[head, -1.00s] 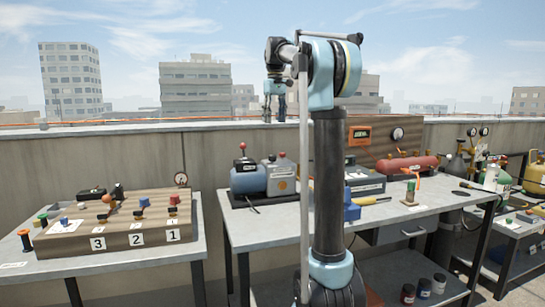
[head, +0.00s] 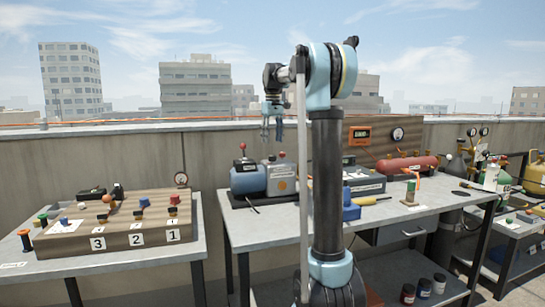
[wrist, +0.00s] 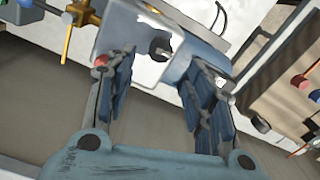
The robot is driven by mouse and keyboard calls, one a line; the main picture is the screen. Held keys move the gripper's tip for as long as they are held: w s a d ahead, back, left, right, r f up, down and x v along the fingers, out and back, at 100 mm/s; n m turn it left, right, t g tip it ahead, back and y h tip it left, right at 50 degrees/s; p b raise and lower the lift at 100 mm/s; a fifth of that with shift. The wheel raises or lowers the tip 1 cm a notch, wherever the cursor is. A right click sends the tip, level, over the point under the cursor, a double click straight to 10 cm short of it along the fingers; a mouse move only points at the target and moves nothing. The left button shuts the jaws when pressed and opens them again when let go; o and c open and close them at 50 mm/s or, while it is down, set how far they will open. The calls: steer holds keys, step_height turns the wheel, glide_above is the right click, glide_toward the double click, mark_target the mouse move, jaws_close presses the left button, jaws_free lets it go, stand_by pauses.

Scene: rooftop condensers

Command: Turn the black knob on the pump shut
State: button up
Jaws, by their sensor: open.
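The pump stands on the middle bench, with a blue rounded motor (head: 247,178) and a grey box (head: 281,179) beside it. A red ball tops the motor side. A small dark knob shows on top of the grey box in the head view. In the wrist view a black knob (wrist: 160,47) sits on a pale grey-blue body, beyond and between my fingers. My gripper (head: 272,138) hangs pointing down above the pump, apart from it. It is open and empty; in the wrist view its fingers (wrist: 163,78) are spread wide.
A wooden valve board (head: 116,228) with numbered knobs stands on the left bench. A grey instrument case (head: 363,183), a blue block (head: 350,207) and a red cylinder (head: 408,166) are right of the pump. The parapet wall (head: 90,155) runs behind the benches.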

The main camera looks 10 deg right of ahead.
mark_target(273, 158)
step_height(273, 158, down, 8)
steer(key=shift+r, duration=0.15)
steer(key=shift+c, duration=0.3)
steer(key=c, duration=1)
